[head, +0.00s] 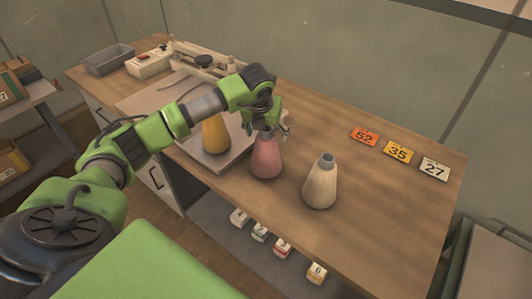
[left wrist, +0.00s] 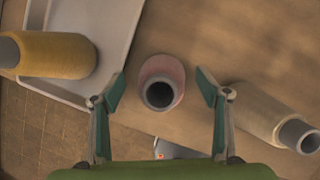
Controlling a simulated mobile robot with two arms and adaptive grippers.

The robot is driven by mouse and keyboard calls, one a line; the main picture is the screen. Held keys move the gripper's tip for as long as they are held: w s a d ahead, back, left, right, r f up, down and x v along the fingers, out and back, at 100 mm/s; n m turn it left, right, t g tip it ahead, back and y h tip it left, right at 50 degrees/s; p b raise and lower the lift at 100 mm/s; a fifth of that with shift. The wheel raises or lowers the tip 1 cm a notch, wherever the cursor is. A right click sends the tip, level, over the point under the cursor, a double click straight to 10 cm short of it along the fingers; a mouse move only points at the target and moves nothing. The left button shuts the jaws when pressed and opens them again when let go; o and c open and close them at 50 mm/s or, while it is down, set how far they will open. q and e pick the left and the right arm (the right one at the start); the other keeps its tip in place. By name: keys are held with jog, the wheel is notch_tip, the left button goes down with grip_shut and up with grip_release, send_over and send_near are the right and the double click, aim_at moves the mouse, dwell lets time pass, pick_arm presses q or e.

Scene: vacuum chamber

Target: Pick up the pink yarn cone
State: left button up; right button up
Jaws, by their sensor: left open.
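The pink yarn cone (head: 266,158) stands upright on the wooden table, between a yellow cone and a cream cone. In the left wrist view the pink cone (left wrist: 162,82) is seen from above, its dark hollow top facing the camera. My left gripper (head: 277,130) is open at the pink cone's top. In the left wrist view its fingers (left wrist: 160,92) stand on either side of the cone, with a gap on each side. The gripper hides part of the cone's top in the head view. My right gripper is not in view.
The yellow cone (head: 215,134) stands on a pale tray (head: 204,159) to the left. The cream cone (head: 320,187) stands close on the right. Number cards (head: 397,152) lie at the table's right. A grey bin (head: 108,60) and a scale sit at the far left.

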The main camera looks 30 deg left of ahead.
pick_arm(q)
jog(key=p+x, duration=0.1)
jog(key=x, duration=0.2)
jog(key=shift+f, duration=0.1)
jog(key=shift+w+f, duration=0.1)
jog(key=shift+f, duration=0.05)
jog(key=c, duration=1.8)
grip_shut()
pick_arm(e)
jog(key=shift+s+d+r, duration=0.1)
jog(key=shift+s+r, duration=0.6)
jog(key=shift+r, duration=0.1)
